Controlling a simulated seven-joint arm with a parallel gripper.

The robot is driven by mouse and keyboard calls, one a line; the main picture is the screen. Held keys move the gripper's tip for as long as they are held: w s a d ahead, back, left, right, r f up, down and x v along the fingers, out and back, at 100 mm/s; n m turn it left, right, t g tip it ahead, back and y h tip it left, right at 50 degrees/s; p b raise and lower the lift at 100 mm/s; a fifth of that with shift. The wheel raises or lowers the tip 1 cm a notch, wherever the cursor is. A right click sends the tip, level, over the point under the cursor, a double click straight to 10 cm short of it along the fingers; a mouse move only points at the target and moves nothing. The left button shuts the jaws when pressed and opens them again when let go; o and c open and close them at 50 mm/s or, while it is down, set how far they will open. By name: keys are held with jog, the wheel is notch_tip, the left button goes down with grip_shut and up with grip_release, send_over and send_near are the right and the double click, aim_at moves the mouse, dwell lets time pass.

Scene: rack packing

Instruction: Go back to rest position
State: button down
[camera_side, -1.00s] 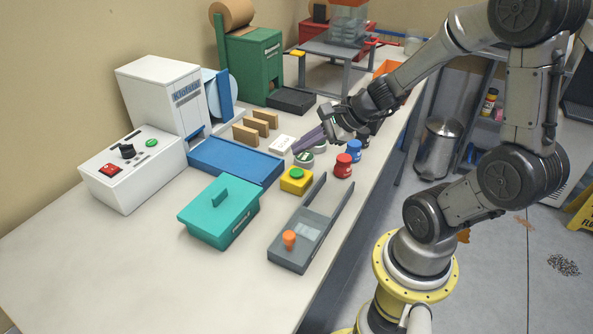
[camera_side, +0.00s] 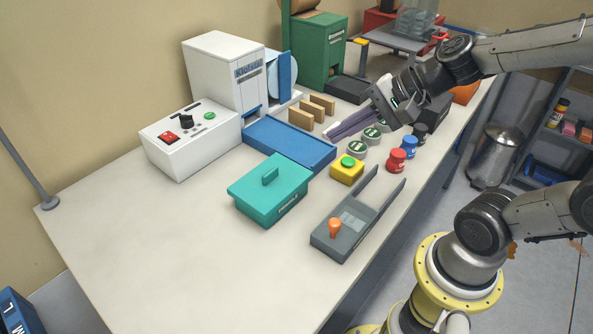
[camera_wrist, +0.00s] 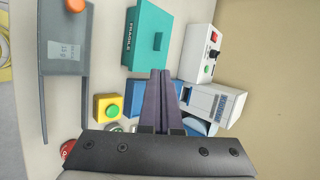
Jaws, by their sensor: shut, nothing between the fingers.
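My gripper (camera_side: 333,133) is shut and empty, its long dark purple fingers together. In the wrist view the closed fingers (camera_wrist: 159,78) run up the middle, in front of part of the blue tray and the white machine. No object is held.
A blue tray (camera_side: 290,142), a teal lidded box (camera_side: 270,195), a yellow button box (camera_side: 347,172) and a grey fixture with an orange knob (camera_side: 345,240) stand nearby. Red (camera_side: 396,160) and blue jars line the right edge. The bench's front left is clear.

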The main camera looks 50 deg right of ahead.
jog(key=s+a+r+n+g, duration=0.2)
jog(key=s+a+n, duration=0.1)
jog(key=s+n, duration=0.6)
jog(key=s+d+f+n+h, duration=0.1)
jog(key=s+d+n+h, duration=0.1)
jog(key=d+n+h, duration=0.2)
jog(key=shift+s+d+f+n+g, duration=0.4)
jog(key=shift+d+n, duration=0.65)
jog(key=shift+n, duration=0.15)
jog(key=shift+r, duration=0.1)
